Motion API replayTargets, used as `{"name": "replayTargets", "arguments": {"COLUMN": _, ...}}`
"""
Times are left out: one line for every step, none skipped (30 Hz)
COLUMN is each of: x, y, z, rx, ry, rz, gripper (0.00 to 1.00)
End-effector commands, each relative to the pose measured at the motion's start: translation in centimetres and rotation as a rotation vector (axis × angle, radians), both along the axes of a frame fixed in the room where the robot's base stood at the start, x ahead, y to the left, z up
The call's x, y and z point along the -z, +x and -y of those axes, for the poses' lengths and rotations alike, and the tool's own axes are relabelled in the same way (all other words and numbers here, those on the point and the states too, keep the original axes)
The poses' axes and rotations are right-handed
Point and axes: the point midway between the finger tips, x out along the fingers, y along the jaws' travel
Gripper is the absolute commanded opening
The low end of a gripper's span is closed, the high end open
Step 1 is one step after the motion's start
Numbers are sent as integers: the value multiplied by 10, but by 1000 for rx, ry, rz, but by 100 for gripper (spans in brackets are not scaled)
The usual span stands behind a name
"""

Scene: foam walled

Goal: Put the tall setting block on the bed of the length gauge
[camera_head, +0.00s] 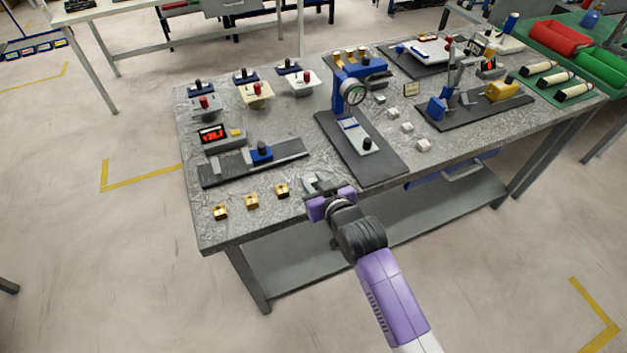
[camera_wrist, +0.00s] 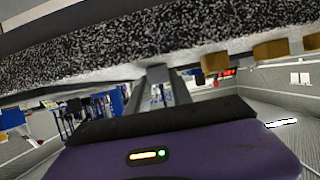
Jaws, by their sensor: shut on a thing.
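The length gauge lies at the table's left, a dark flat bed (camera_head: 215,173) with a blue and black slide (camera_head: 261,153) and a red-lit readout (camera_head: 213,134) behind it. Small brass blocks (camera_head: 221,212), (camera_head: 251,201), (camera_head: 282,190) stand in a row in front of it, also showing in the wrist view (camera_wrist: 214,63). My gripper (camera_head: 312,184) is at the right end of this row, by the table's front edge. It is shut on a setting block that its fingers mostly hide; I cannot tell its height. The fingers (camera_wrist: 168,82) also show in the wrist view.
A dial gauge stand (camera_head: 350,95) on a dark base (camera_head: 385,170) is right of my gripper. Small pale blocks (camera_head: 423,145) lie beyond it. Several small instruments (camera_head: 255,92) stand behind the length gauge. Bare tabletop (camera_head: 220,235) shows at the front left.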

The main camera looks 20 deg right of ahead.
Motion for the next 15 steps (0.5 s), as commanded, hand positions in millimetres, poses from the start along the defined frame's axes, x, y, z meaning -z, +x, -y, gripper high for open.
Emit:
{"name": "replayTargets", "arguments": {"x": 2, "y": 0, "z": 0, "rx": 0, "ry": 0, "rz": 1, "gripper": 0}}
{"name": "replayTargets", "arguments": {"x": 2, "y": 0, "z": 0, "rx": 0, "ry": 0, "rz": 0, "gripper": 31}}
{"name": "replayTargets", "arguments": {"x": 1, "y": 0, "z": 0, "rx": 0, "ry": 0, "rz": 0, "gripper": 39}}
{"name": "replayTargets", "arguments": {"x": 1, "y": 0, "z": 0, "rx": 0, "ry": 0, "rz": 0, "gripper": 44}}
{"name": "replayTargets", "arguments": {"x": 1, "y": 0, "z": 0, "rx": 0, "ry": 0, "rz": 0, "gripper": 49}}
{"name": "replayTargets", "arguments": {"x": 1, "y": 0, "z": 0, "rx": 0, "ry": 0, "rz": 0, "gripper": 49}}
{"name": "replayTargets", "arguments": {"x": 1, "y": 0, "z": 0, "rx": 0, "ry": 0, "rz": 0, "gripper": 49}}
{"name": "replayTargets", "arguments": {"x": 1, "y": 0, "z": 0, "rx": 0, "ry": 0, "rz": 0, "gripper": 49}}
{"name": "replayTargets", "arguments": {"x": 1, "y": 0, "z": 0, "rx": 0, "ry": 0, "rz": 0, "gripper": 49}}
{"name": "replayTargets", "arguments": {"x": 1, "y": 0, "z": 0, "rx": 0, "ry": 0, "rz": 0, "gripper": 49}}
{"name": "replayTargets", "arguments": {"x": 1, "y": 0, "z": 0, "rx": 0, "ry": 0, "rz": 0, "gripper": 49}}
{"name": "replayTargets", "arguments": {"x": 1, "y": 0, "z": 0, "rx": 0, "ry": 0, "rz": 0, "gripper": 49}}
{"name": "replayTargets", "arguments": {"x": 1, "y": 0, "z": 0, "rx": 0, "ry": 0, "rz": 0, "gripper": 49}}
{"name": "replayTargets", "arguments": {"x": 2, "y": 0, "z": 0, "rx": 0, "ry": 0, "rz": 0, "gripper": 49}}
{"name": "replayTargets", "arguments": {"x": 2, "y": 0, "z": 0, "rx": 0, "ry": 0, "rz": 0, "gripper": 49}}
